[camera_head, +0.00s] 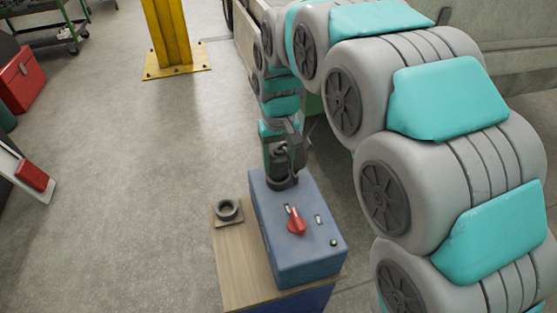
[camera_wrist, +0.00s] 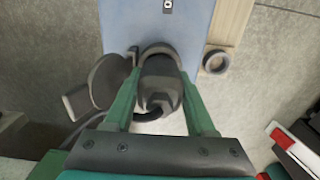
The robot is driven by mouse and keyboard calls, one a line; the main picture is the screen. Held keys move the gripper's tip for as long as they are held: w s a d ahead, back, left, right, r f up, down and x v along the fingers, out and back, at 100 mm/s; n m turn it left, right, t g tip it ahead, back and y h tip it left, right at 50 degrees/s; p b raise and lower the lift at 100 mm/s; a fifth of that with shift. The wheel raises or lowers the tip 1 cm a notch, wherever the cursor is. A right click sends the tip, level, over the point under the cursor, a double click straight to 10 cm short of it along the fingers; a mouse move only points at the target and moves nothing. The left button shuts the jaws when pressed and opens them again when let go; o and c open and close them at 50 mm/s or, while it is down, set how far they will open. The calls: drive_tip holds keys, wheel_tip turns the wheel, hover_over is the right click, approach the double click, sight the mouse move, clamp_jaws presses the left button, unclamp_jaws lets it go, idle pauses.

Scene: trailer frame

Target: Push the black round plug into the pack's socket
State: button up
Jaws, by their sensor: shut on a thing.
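The pack (camera_head: 285,235) is a blue-grey box with its socket at the far end. Its socket rim (camera_wrist: 158,49) shows as a dark ring in the wrist view. The black round plug (camera_wrist: 160,84) is between the green fingers of my gripper (camera_wrist: 160,76), which is shut on it. The plug's front end is at the socket rim and lines up with it; how deep it sits is hidden. In the head view my gripper (camera_head: 282,165) is over the pack's far end. A dark cable (camera_wrist: 150,114) hangs from the plug's back.
A dark round flap (camera_wrist: 110,80) stands left of the plug in the wrist view. A red switch (camera_head: 296,222) and a small green light (camera_head: 334,242) are on the pack. A black ring (camera_head: 228,210) sits on the wooden top (camera_head: 228,265).

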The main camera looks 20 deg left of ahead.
sight(279, 150)
drive_tip(key=shift+f, duration=0.6)
idle(0.6)
drive_tip(key=o, duration=1)
drive_tip(key=shift+r, duration=0.2)
drive_tip(key=shift+c, duration=0.2)
drive_tip(key=shift+o, duration=0.4)
drive_tip(key=shift+w+r, duration=0.1)
drive_tip(key=shift+r, duration=1.2)
drive_tip(key=shift+r+p, duration=0.85)
drive_tip(key=shift+r, duration=1.2)
